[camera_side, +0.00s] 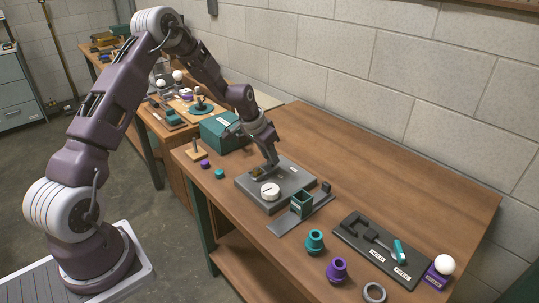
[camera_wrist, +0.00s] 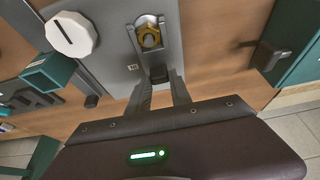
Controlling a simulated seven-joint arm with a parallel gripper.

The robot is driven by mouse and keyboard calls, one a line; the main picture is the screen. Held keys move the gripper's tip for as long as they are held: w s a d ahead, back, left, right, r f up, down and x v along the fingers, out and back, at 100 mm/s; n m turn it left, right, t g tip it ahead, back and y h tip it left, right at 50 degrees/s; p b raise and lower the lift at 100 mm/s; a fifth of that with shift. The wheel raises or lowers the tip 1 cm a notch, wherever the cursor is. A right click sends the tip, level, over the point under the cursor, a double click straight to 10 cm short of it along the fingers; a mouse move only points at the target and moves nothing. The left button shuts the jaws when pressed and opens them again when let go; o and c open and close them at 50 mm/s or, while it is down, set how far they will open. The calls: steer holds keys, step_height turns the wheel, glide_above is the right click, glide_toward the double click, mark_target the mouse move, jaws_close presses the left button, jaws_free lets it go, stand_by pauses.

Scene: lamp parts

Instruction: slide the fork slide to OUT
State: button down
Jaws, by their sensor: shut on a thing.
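The fork slide is on a grey panel (camera_side: 297,180), which also shows in the wrist view (camera_wrist: 105,62). A yellow brass piece (camera_wrist: 149,37) sits in a pale-edged recess of the panel. A small dark knob (camera_wrist: 158,74) lies just below that recess, between my fingertips. My gripper (camera_wrist: 159,84) is shut on this knob. A small label (camera_wrist: 133,67) beside the knob is too small to read surely.
A white dial (camera_side: 270,191) is on the panel close to my gripper. A teal open box (camera_side: 302,203) stands at its front right. A larger teal box (camera_side: 224,132) is behind left. The back right table is clear.

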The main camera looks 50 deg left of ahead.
stand_by(0.8)
steer(key=w, duration=0.6)
steer(key=shift+r, duration=0.1)
steer(key=c, duration=1.2)
jaws_free()
steer(key=shift+o, duration=0.2)
steer(key=v, duration=0.7)
steer(key=shift+s, duration=0.1)
